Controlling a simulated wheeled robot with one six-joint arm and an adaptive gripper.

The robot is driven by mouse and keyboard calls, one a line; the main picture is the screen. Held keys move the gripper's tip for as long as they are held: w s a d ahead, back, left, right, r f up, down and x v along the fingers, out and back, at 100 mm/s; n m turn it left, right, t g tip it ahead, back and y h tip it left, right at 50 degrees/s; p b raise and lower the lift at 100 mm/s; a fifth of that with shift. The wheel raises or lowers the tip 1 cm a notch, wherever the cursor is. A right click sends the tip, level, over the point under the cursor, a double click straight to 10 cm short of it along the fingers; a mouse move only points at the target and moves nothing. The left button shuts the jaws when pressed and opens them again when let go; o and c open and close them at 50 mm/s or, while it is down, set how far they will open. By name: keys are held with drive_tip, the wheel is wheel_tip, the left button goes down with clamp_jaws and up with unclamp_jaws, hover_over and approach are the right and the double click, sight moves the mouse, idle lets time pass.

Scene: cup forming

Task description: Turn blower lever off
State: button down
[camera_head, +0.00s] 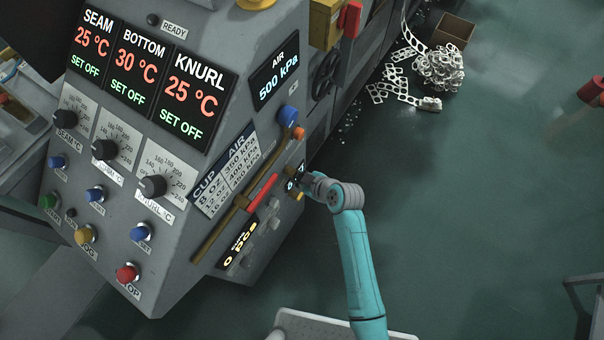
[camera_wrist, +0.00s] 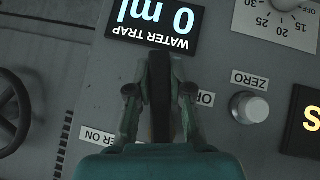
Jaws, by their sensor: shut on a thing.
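My gripper (camera_head: 303,183) is at the right side face of the grey machine panel, at the end of my teal arm. In the wrist view my gripper (camera_wrist: 160,92) has its fingers closed on either side of a dark upright bar, the blower lever (camera_wrist: 160,112). A label ending in "ER ON" (camera_wrist: 98,136) shows at the lower left of the lever. A label starting with "OF" (camera_wrist: 204,98) shows at its right, partly covered by a finger. The lever's base is hidden, and in the head view the lever is hidden by my gripper.
A water trap display (camera_wrist: 155,22) reading 0 ml sits just above the fingers. A round zero knob (camera_wrist: 249,107) is close on the right. A dark handwheel (camera_head: 326,75) is further along the machine. The green floor (camera_head: 480,220) at right is clear.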

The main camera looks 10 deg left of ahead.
drive_tip(key=shift+s+a+f+m+g+y, duration=0.15)
drive_tip(key=shift+s+m+g, duration=0.2)
drive_tip(key=shift+g, duration=0.25)
drive_tip(key=shift+s+f+m+g+y, duration=0.15)
drive_tip(key=shift+s+m+g, duration=0.15)
drive_tip(key=shift+g, duration=0.3)
drive_tip(key=shift+s, duration=0.1)
drive_tip(key=c, duration=1)
unclamp_jaws()
drive_tip(key=shift+c, duration=0.2)
drive_tip(key=shift+r, duration=0.1)
drive_tip(key=shift+r, duration=0.1)
drive_tip(key=v, duration=1.1)
drive_tip(key=shift+d+r, duration=0.25)
drive_tip(key=shift+d, duration=0.1)
drive_tip(key=shift+s+f, duration=0.1)
